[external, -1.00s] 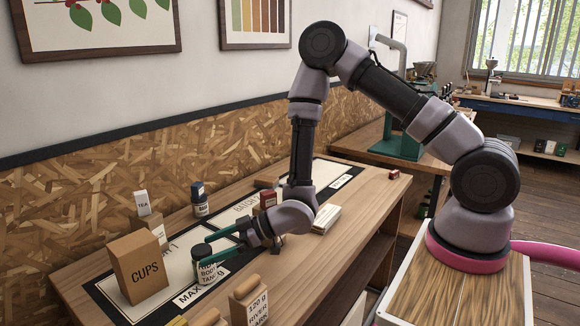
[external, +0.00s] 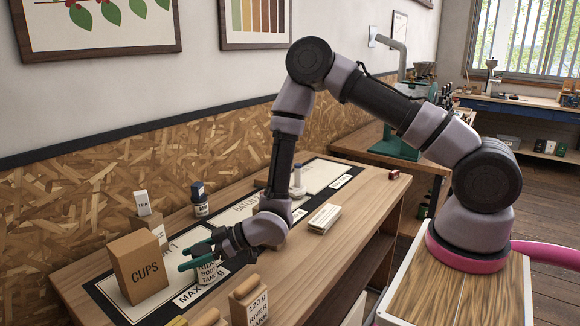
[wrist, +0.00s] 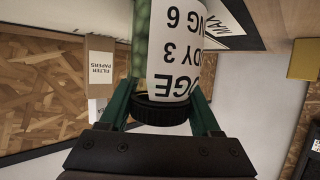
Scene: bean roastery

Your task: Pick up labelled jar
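The labelled jar (external: 208,273) stands upright on the bench with a white label; my gripper hides its top in the external view. In the wrist view the jar (wrist: 172,55) appears upside down, with green beans, a black lid (wrist: 161,110) and a label reading partly "DGE", "DY 3" and "NG 6". My gripper (external: 201,251) is open, its green fingers apart around the upper jar. In the wrist view its fingers (wrist: 163,95) lie on either side of the jar near the lid. I cannot tell whether they touch it.
A cups box (external: 140,268) stands left of the jar, with a tea box (external: 142,203) and a dark-capped bottle (external: 200,200) behind. A filter papers box (wrist: 100,68) shows in the wrist view.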

